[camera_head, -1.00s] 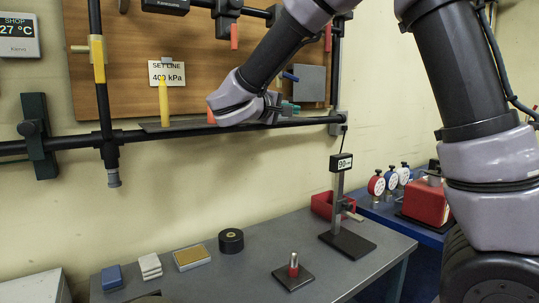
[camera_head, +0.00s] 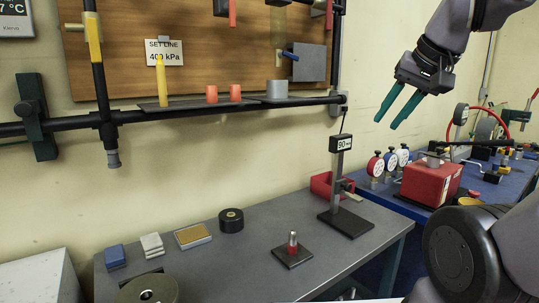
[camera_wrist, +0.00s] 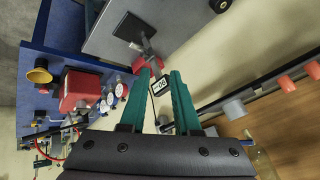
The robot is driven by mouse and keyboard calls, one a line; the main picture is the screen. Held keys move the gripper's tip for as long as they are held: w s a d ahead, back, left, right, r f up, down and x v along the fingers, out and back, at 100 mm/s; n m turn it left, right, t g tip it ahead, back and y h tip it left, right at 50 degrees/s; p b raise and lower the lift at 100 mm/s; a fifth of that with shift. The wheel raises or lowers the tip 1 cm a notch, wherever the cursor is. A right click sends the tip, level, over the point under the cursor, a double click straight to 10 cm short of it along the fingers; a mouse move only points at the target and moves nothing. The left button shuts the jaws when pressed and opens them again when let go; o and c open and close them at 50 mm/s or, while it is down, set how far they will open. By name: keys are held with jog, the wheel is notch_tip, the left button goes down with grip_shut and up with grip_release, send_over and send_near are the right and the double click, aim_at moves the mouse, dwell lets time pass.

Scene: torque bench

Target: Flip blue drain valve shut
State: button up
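A small blue lever (camera_head: 290,56), seemingly the blue drain valve handle, sticks out to the left of a grey plate (camera_head: 309,62) on the wooden wall board. It lies nearly level, tipping slightly down to the right. Its valve body is too small to make out. My gripper (camera_head: 386,124) has green fingers, spread apart with nothing between them. It hangs in free air to the right of the board, well clear of the lever.
A dark pipe rail (camera_head: 180,111) and shelf carry a yellow cylinder (camera_head: 162,82), orange cups (camera_head: 211,94) and a grey cup (camera_head: 277,89). A yellow lever (camera_head: 95,38) is on the left pipe. A gauge stand (camera_head: 340,185) rises from the grey bench (camera_head: 200,268). Gauges and a red box (camera_head: 432,182) stand right.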

aim_at(294, 58)
jog(key=shift+o, duration=0.6)
jog(key=w+d+r+n+t+h, duration=0.1)
jog(key=w+r+n+t, duration=0.3)
jog(key=w, duration=0.5)
jog(key=w+d+r+n+t, duration=0.1)
jog(key=w+r+n+t, duration=0.1)
jog(key=w+r+n, duration=0.5)
jog(key=w+a+r+n+t+y, duration=0.1)
jog(key=w+a+n+t+y, duration=0.1)
jog(key=w+a+n+y, duration=0.7)
jog(key=w+a+n, duration=0.5)
jog(key=w+a, duration=0.5)
jog(key=shift+w+a+r+n, duration=0.2)
jog(key=shift+w+a+n, duration=0.1)
jog(key=shift+a, duration=0.1)
grip_shut()
